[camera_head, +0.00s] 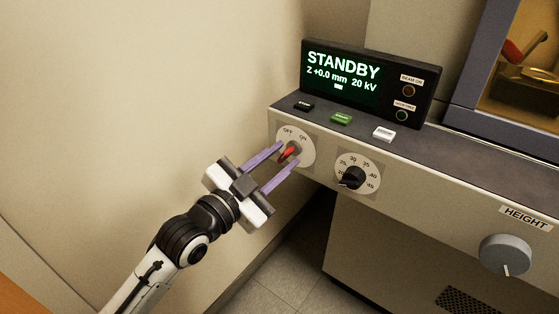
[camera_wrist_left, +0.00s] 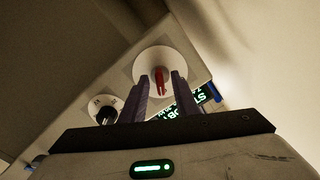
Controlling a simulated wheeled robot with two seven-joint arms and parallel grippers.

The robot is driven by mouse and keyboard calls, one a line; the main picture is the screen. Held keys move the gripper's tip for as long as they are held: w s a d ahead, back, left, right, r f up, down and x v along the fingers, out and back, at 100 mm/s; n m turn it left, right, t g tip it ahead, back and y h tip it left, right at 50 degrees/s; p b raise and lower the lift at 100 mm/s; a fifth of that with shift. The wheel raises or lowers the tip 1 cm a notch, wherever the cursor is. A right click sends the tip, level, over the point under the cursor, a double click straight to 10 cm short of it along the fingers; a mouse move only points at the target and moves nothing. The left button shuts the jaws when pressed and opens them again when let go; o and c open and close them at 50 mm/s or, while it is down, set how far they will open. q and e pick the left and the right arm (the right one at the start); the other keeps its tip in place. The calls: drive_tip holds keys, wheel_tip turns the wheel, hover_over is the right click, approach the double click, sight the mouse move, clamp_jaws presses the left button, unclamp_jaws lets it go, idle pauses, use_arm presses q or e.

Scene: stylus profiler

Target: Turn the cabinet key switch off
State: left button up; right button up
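The cabinet key switch is a red key (camera_head: 289,151) on a round pale plate (camera_head: 299,136) marked OFF and ON, at the left end of the cabinet's front panel. In the left wrist view the red key (camera_wrist_left: 160,80) stands in the middle of its plate (camera_wrist_left: 165,58). My left gripper (camera_head: 287,154) has its two purple fingers apart, one on each side of the key. It also shows in the left wrist view (camera_wrist_left: 164,82), with gaps between the fingers and the key. My right gripper is in neither view.
A black dial (camera_head: 353,177) with numbers sits right of the key switch. Above are several push buttons, including a green one (camera_head: 341,118), and a display (camera_head: 343,73) reading STANDBY. A grey HEIGHT knob (camera_head: 505,255) is at lower right. The wall (camera_head: 120,100) bounds the left side.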

use_arm(q)
clamp_jaws()
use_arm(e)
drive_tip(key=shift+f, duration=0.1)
